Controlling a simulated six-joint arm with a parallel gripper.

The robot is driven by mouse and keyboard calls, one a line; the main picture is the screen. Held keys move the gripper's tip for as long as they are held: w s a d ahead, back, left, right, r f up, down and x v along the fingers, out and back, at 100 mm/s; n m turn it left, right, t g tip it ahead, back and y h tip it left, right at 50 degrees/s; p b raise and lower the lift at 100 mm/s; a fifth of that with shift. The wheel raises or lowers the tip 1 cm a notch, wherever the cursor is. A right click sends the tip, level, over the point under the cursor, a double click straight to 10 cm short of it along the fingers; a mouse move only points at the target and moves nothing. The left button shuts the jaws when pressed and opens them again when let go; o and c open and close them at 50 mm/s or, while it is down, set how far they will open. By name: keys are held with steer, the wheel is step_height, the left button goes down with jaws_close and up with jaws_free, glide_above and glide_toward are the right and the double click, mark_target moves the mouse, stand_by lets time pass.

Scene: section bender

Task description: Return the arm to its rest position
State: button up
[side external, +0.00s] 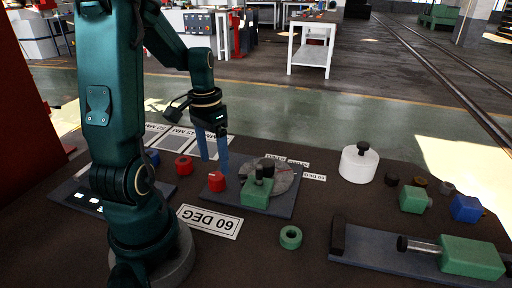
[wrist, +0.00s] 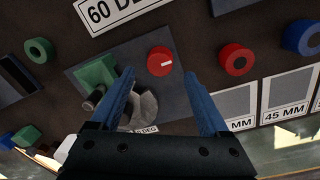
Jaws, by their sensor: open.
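My gripper (side external: 214,165) has two blue fingers pointing down over the bending plate (side external: 275,208), near its left side. The fingers are apart with nothing visible held between them; the wrist view shows the same open gripper (wrist: 159,76). A red knob (side external: 217,182) with a white mark sits on the plate, just below the fingertips in the side view. It shows between and beyond the fingertips in the wrist view (wrist: 160,61). The plate also carries a green block (side external: 256,194) and a round grey disc (side external: 284,178), partly hidden by a finger in the wrist view.
A 60 DEG sign (side external: 209,221) and a green ring (side external: 290,237) lie in front. A red ring (side external: 184,166) and blue ring (side external: 152,157) stand left. A white cylinder (side external: 358,167) and a green vise-like block (side external: 470,257) are right. Space above the table looks clear.

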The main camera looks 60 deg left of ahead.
steer(key=shift+r, duration=0.55)
steer(key=w+d+r+m+t+y, duration=0.1)
steer(key=w+d+r+m+t, duration=0.15)
steer(key=d+r+m, duration=0.4)
steer(key=s+d+r+n+t, duration=0.1)
steer(key=s+d+n+t, duration=0.2)
steer(key=d, duration=0.8)
steer(key=shift+s+r, duration=0.2)
steer(key=shift+s, duration=0.35)
